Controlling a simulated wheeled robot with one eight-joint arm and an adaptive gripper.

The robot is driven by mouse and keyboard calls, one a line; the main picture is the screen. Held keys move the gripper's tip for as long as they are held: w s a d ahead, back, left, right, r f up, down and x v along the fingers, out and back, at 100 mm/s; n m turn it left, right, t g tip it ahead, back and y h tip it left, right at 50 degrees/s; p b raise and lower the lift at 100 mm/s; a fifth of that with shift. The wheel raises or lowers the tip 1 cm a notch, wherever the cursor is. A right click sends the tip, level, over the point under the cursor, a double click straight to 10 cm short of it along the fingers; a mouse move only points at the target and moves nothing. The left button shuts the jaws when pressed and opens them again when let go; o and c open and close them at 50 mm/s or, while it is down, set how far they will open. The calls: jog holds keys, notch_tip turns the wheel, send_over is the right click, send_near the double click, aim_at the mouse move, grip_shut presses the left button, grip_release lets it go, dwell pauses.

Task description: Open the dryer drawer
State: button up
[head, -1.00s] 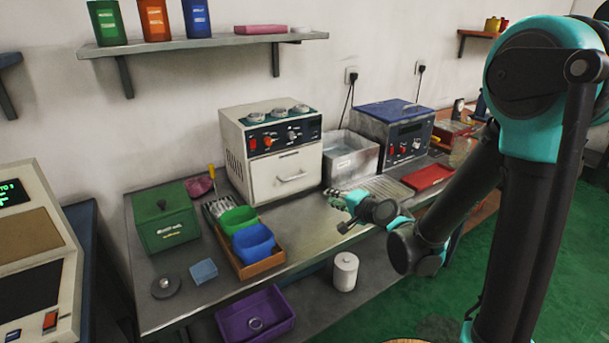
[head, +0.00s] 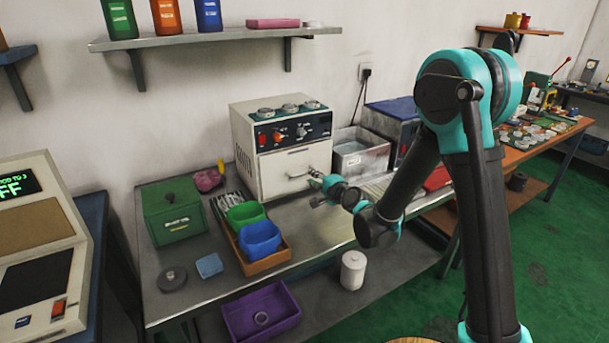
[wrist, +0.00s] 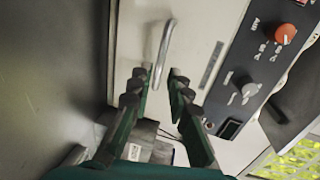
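The dryer (head: 281,130) is a cream box with a dark control panel, standing at the back of the steel bench. Its pale front drawer (head: 279,182) looks shut, with a metal bar handle (head: 301,175) across it. In the wrist view the handle (wrist: 162,50) lies just ahead of the fingertips, near the left one. My gripper (head: 316,181) is in front of the drawer, close to the right part of the handle. In the wrist view my gripper (wrist: 164,76) is open, its two fingers apart with nothing held between them.
A grey basin (head: 360,158) and a blue-topped machine (head: 396,125) stand right of the dryer. A green box (head: 174,214) and a wooden tray (head: 265,266) with green and blue bins sit at the left. The bench just before the dryer is mostly clear.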

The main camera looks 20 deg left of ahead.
aim_at(304, 173)
jog(key=x, duration=0.6)
grip_shut()
dwell(0.3)
